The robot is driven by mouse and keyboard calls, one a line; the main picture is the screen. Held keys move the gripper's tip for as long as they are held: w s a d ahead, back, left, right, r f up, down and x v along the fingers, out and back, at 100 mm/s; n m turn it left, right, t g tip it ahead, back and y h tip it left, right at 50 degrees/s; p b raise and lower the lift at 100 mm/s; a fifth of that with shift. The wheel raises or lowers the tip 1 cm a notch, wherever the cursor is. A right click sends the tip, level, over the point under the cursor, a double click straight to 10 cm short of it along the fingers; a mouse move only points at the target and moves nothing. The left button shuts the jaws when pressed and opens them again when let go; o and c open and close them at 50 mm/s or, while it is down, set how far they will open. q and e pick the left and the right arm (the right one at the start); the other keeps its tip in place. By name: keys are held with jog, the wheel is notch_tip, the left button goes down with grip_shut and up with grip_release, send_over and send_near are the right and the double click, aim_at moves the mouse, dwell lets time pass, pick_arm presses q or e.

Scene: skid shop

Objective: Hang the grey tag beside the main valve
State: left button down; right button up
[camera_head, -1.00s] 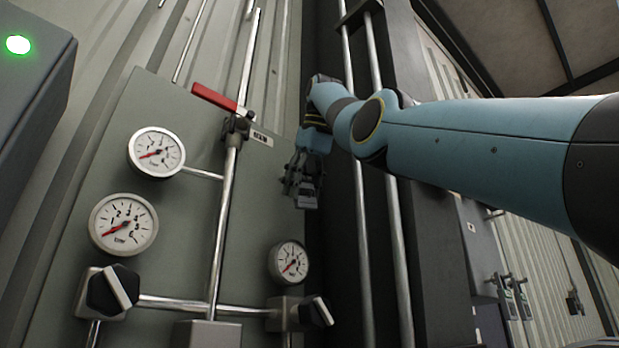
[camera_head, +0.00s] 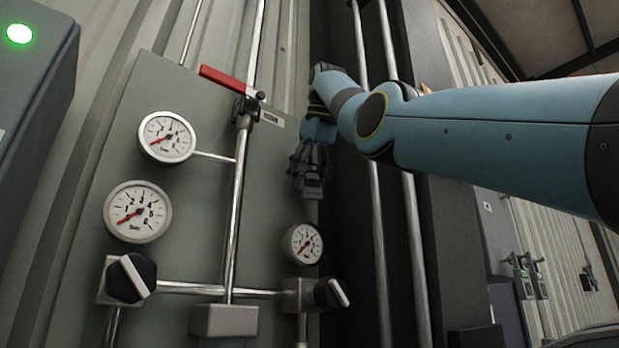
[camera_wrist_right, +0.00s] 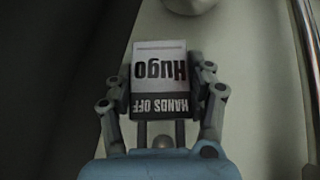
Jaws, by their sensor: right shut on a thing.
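The main valve, with a red lever (camera_head: 228,78), sits on the upright pipe near the top of the grey-green panel. A small label plate (camera_head: 272,119) is just to its right. My right gripper (camera_head: 309,187) is at the panel's right edge, below and right of the valve. In the right wrist view the gripper (camera_wrist_right: 161,95) is shut on the tag (camera_wrist_right: 159,65), a white card with a dark grey band reading "HANDS OFF" and "Hugo". The tag cannot be made out clearly in the head view. Any hook beside the valve cannot be made out. My left gripper is not in view.
Gauges (camera_head: 166,137) (camera_head: 137,211) (camera_head: 302,243) and black knobs (camera_head: 131,278) (camera_head: 330,293) stand out from the panel (camera_head: 190,95). Vertical pipes (camera_head: 378,230) run behind my right arm. A grey box with a green light (camera_head: 20,33) is at far left.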

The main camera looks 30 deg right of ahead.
jog(key=o, duration=1)
jog(key=shift+c, duration=0.2)
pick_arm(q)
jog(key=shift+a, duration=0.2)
pick_arm(e)
jog(key=shift+r, duration=0.1)
